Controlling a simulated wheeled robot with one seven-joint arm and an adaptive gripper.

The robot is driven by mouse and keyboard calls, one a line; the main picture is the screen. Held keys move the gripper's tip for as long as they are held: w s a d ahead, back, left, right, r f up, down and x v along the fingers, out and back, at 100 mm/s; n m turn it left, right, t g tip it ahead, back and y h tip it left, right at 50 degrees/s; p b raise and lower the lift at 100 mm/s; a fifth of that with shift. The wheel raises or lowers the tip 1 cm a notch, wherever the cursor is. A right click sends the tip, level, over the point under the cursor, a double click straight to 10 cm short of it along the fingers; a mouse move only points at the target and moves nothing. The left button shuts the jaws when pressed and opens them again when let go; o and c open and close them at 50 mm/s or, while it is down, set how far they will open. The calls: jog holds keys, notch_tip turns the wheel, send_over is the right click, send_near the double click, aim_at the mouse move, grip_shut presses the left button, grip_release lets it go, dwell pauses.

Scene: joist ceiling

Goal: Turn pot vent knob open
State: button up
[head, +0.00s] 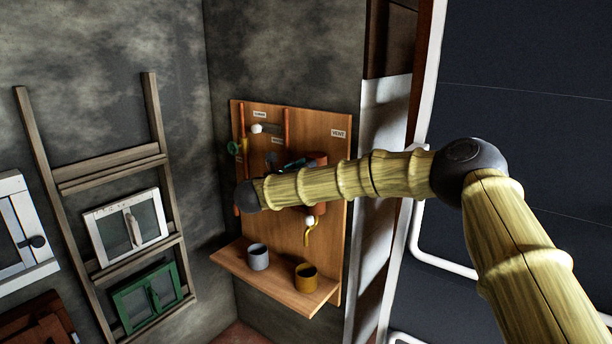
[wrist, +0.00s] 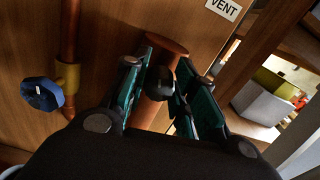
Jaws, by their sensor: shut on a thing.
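The black vent knob (wrist: 160,81) sits at the copper pot (wrist: 167,48) in the wrist view, near a white VENT label (wrist: 223,7). My gripper (wrist: 162,80) has its teal fingers on both sides of the knob and is shut on it. In the head view my gripper (head: 291,164) is at the upper middle of the wooden board (head: 323,251), beside the copper pot (head: 319,158). My arm hides part of the pot there, and the knob cannot be made out. The VENT label also shows in the head view (head: 338,133).
A blue valve knob (wrist: 42,94) is on a copper pipe left of my gripper. A green knob (head: 234,147) is at the board's left. A grey cup (head: 258,257) and a yellow cup (head: 306,277) stand on the shelf below. Wooden ladder-like frame (head: 107,166) at left.

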jog(key=n+b, duration=0.2)
jog(key=n, duration=0.4)
jog(key=shift+f+n+b, duration=0.15)
jog(key=shift+n+b, duration=0.15)
jog(key=n, duration=0.4)
jog(key=shift+n, duration=0.3)
jog(key=o, duration=1)
jog(key=shift+o, duration=0.2)
jog(key=shift+s+a, duration=0.1)
jog(key=shift+a, duration=0.05)
jog(key=v, duration=1.1)
jog(key=shift+s+a, duration=0.15)
jog(key=shift+s, duration=0.15)
